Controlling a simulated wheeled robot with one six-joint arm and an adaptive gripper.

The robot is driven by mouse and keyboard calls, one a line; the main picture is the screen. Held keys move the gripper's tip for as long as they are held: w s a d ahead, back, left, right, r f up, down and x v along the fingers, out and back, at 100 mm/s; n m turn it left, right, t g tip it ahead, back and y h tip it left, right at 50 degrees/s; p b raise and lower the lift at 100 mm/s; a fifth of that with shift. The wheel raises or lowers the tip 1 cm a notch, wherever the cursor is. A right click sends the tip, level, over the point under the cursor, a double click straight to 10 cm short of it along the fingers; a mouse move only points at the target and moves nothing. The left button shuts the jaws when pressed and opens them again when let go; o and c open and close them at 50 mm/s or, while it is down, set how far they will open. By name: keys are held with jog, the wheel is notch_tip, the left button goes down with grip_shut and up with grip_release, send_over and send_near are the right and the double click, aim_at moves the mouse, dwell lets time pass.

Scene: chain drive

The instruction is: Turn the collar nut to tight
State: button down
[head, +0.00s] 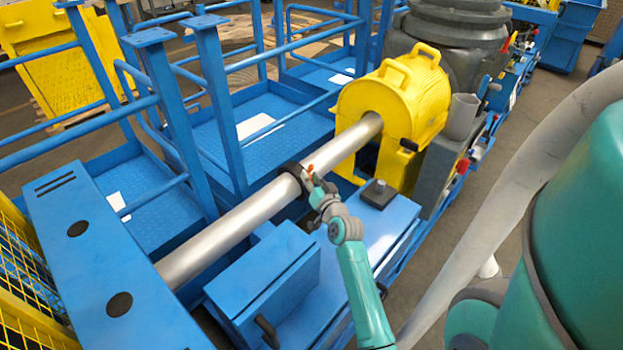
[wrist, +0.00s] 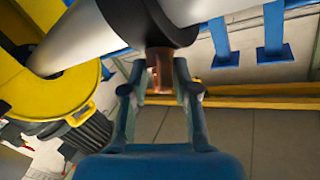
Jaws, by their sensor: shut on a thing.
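The collar nut (head: 290,170) is a dark ring around the silver shaft (head: 225,228). It also shows as a black band at the top of the wrist view (wrist: 140,20). A copper-coloured lug (wrist: 159,66) sticks out from the collar between my fingers. In the head view a small orange bit (head: 310,168) shows beside the collar. My gripper (head: 312,177) is at the collar's right side, its fingers on either side of the lug. In the wrist view my gripper (wrist: 159,82) is shut on the lug. Part of the collar's far side is hidden.
A yellow housing (head: 405,95) with handles stands at the shaft's far end. A blue cabinet (head: 265,280) and a blue beam (head: 105,255) lie nearby. Blue railings (head: 215,90) stand behind the shaft. A small dark box (head: 378,194) sits right of my gripper.

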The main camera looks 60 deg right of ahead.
jog(key=shift+f, duration=0.15)
jog(key=c, duration=1.1)
grip_release()
jog(key=shift+c, duration=0.2)
jog(key=v, duration=1.2)
